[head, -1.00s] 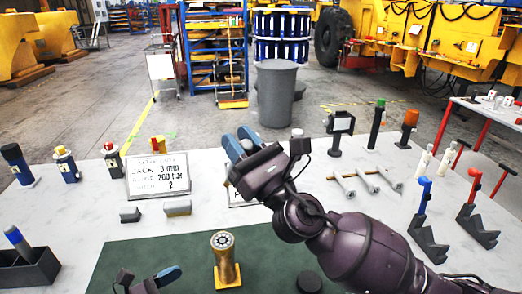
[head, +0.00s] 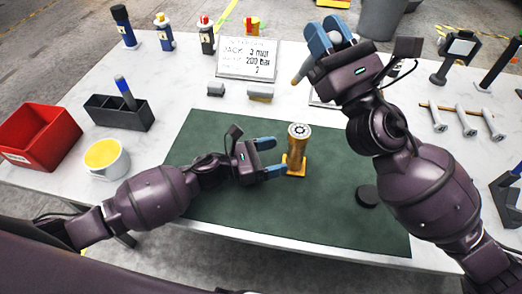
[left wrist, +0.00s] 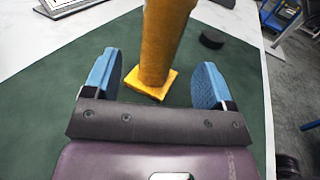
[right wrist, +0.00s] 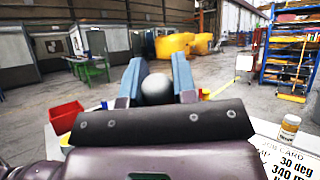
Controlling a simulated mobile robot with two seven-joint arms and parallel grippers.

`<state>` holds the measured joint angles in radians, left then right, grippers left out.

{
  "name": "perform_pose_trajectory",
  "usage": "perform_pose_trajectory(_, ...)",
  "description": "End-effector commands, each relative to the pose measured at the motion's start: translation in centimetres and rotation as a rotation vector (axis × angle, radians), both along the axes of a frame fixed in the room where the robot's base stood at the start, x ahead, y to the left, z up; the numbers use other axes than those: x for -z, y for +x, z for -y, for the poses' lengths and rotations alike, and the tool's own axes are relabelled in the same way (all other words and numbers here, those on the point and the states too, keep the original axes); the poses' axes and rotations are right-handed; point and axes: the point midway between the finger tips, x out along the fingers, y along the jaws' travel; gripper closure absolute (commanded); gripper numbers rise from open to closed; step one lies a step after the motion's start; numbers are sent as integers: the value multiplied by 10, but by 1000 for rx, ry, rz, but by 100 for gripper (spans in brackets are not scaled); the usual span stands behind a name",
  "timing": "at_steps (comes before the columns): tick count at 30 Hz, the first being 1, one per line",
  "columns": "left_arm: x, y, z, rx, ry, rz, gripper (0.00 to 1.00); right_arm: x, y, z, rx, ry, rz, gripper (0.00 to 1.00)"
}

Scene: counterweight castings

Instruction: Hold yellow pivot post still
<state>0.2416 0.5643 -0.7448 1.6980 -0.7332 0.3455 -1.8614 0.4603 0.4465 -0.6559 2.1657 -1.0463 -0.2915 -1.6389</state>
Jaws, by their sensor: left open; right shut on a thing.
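The yellow pivot post (head: 298,150) stands upright on its square yellow base on the green mat (head: 225,135). Its top shows a ring of dark holes. My left gripper (head: 277,157) is open just left of the post, its blue fingers pointing at it. In the left wrist view, the post (left wrist: 165,45) shows between the two fingers (left wrist: 159,68), with no contact visible.
A black disc (head: 368,196) lies right of the post. A sign (head: 249,60) and small grey blocks (head: 259,93) stand behind. Left are a cup (head: 106,158), a black holder (head: 118,113) and a red bin (head: 38,137). The mat around the post is otherwise clear.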

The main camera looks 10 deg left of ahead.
Motion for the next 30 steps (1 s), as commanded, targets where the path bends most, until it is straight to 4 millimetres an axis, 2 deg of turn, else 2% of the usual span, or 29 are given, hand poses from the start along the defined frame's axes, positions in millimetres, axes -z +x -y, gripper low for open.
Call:
perform_pose_trajectory(6,-1,16,31,1,-1,0,23,0,0,0,0,1,1,98)
perform_pose_trajectory(12,0,25,49,1,0,-1,23,0,0,0,0,1,1,98)
perform_pose_trajectory(25,0,28,55,0,0,0,23,0,0,0,0,1,1,98)
perform_pose_trajectory(30,0,28,55,0,0,0,47,0,0,0,0,1,1,98)
